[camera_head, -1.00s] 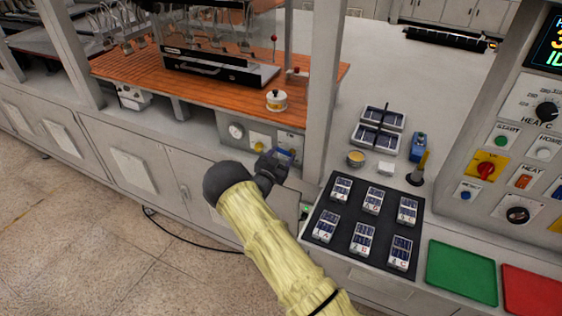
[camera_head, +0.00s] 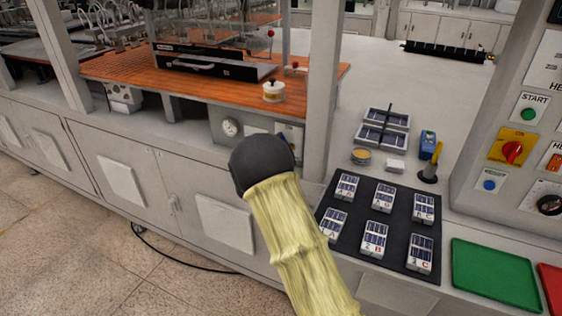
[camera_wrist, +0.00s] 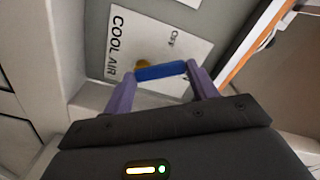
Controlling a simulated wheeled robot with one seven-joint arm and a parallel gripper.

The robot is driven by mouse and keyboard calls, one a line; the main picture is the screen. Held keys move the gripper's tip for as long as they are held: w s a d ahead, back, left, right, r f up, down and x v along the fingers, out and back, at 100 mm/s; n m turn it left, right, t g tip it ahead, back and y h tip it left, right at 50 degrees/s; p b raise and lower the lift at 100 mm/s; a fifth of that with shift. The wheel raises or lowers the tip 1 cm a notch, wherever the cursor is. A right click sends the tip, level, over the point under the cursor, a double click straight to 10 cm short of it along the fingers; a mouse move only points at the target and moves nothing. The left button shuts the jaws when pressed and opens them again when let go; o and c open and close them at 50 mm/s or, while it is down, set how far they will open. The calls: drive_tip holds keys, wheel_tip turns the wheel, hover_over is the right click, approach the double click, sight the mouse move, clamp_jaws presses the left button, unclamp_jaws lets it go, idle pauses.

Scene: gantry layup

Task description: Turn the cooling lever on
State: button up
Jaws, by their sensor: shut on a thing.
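The COOL AIR plate (camera_wrist: 150,35) is white and tilted in the wrist view, with an OFF mark near its upper right edge. The blue lever handle (camera_wrist: 158,73) lies across the lower part of the plate, beside a brass-coloured pivot (camera_wrist: 142,64). My gripper (camera_wrist: 160,76) has a purple finger at each end of the blue handle and is shut on it. No ON mark shows. In the head view my dark wrist covers the gripper and most of the lever's panel (camera_head: 289,134).
A round gauge (camera_head: 230,128) is left of my wrist on the same front. A wooden bench top (camera_head: 130,70) with a white-and-yellow pot (camera_head: 273,91) is above. A post (camera_head: 322,90) and a black mat (camera_head: 350,232) with several small packs are to the right.

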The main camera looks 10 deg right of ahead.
drive_tip(key=m+b, duration=0.2)
drive_tip(key=b, duration=0.2)
drive_tip(key=m+b, duration=0.2)
drive_tip(key=b, duration=0.2)
drive_tip(key=d+m+b, duration=0.1)
drive_tip(key=m+b, duration=0.1)
drive_tip(key=b, duration=0.1)
drive_tip(key=shift+s+r+m+b, duration=0.1)
drive_tip(key=shift+s+m+b, duration=0.2)
drive_tip(key=shift+s+b, duration=0.1)
drive_tip(key=o, duration=1)
drive_tip(key=b+v, duration=0.1)
drive_tip(key=v, duration=1.6)
drive_tip(key=shift+s, duration=0.15)
